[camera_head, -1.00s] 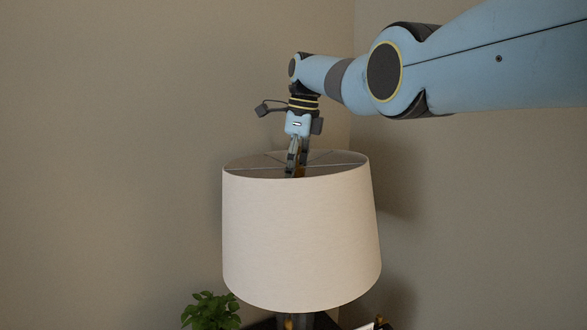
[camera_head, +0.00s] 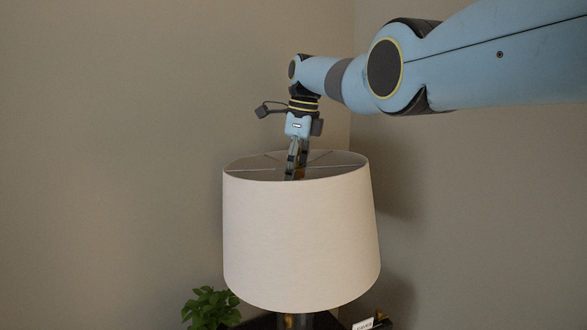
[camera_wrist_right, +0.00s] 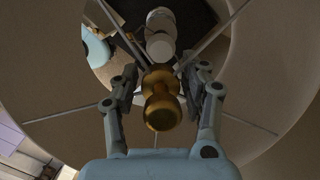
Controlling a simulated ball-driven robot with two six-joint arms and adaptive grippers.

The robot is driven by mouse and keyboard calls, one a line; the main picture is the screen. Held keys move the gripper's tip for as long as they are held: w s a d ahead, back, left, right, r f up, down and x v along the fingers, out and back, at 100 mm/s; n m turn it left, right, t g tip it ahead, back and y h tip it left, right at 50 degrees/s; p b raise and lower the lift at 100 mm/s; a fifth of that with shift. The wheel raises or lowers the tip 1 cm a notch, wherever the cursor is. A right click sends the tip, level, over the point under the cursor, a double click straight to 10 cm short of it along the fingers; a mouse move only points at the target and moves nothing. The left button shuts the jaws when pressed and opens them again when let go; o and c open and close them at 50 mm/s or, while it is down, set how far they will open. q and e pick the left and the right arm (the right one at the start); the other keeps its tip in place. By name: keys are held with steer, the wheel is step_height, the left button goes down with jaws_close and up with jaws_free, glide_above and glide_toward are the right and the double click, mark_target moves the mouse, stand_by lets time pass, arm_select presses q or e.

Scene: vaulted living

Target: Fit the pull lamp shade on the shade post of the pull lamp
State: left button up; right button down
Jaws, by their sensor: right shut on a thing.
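The pull lamp shade (camera_head: 300,240) is a large cream drum, roughly upright, in the middle of the head view. My right gripper (camera_head: 297,172) reaches down into its open top. In the right wrist view my right gripper (camera_wrist_right: 160,100) is shut on the shade's brass knob (camera_wrist_right: 162,105), where thin spokes meet. Below the knob, inside the shade, a pale bulb-like part (camera_wrist_right: 161,30) of the lamp shows. The lamp's grey stem (camera_head: 295,321) shows under the shade in the head view. The shade post is hidden, so I cannot tell whether the shade touches it. My left gripper is not in view.
A green plant (camera_head: 210,308) stands at the lower left, close to the shade's bottom edge. A small white card-like thing (camera_head: 363,324) lies at the lower right on a dark surface. Bare walls stand behind.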

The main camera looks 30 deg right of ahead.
steer(key=shift+f, duration=0.5)
stand_by(0.5)
steer(key=c, duration=0.6)
jaws_free()
steer(key=shift+o, duration=0.2)
step_height(320, 180, up, 12)
steer(key=s+d, duration=0.1)
steer(key=shift+d, duration=0.15)
steer(key=shift+s+f, duration=0.1)
